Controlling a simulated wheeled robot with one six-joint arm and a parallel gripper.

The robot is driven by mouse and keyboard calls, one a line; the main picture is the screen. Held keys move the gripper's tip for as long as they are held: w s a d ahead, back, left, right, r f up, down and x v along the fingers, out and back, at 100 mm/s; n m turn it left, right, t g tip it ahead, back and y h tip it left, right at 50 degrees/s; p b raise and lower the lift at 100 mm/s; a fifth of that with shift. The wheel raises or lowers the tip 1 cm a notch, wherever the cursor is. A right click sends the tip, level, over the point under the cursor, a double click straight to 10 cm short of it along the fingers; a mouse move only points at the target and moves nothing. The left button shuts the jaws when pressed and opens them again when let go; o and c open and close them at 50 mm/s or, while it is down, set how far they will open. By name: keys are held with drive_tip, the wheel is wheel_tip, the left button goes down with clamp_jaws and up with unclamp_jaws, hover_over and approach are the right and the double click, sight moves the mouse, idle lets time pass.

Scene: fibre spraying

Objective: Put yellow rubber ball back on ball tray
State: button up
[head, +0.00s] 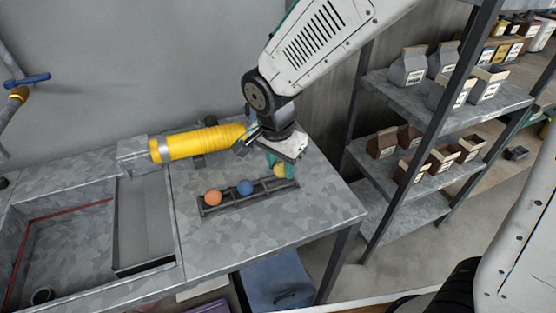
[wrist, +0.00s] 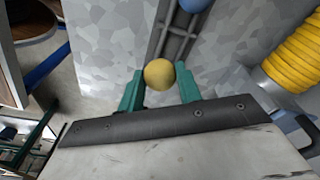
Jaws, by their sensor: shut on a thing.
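The yellow rubber ball (wrist: 158,74) sits between the two green fingers of my gripper (wrist: 160,88), which is shut on it. In the head view the ball (head: 279,171) shows in part beside the fingers, at the right end of the ball tray (head: 247,200). The tray is a dark grey rack on the metal table. I cannot tell whether the ball touches the tray. An orange ball (head: 213,197) is at the tray's left end and a blue ball (head: 245,187) is near its middle. The tray (wrist: 176,45) runs away beyond the ball in the wrist view.
A yellow ribbed hose (head: 195,144) lies behind the tray, close to my wrist. A sink basin (head: 60,235) is on the left. Shelves with cartons (head: 408,66) stand on the right. The table (head: 300,225) is clear in front of the tray.

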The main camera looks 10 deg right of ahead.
sight(279, 173)
drive_tip(key=shift+w+a+f, duration=0.1)
drive_tip(key=shift+w+a, duration=0.15)
drive_tip(key=shift+w, duration=0.3)
drive_tip(key=shift+w+d+f, duration=0.1)
drive_tip(key=shift+f, duration=1.6)
drive_tip(key=shift+f, duration=0.3)
drive_tip(key=o, duration=1)
drive_tip(key=shift+o, duration=0.2)
drive_tip(key=r, duration=0.8)
drive_tip(key=s+a+r, duration=0.1)
drive_tip(key=r, duration=0.3)
drive_tip(key=shift+r, duration=0.3)
drive_tip(key=shift+s, duration=0.1)
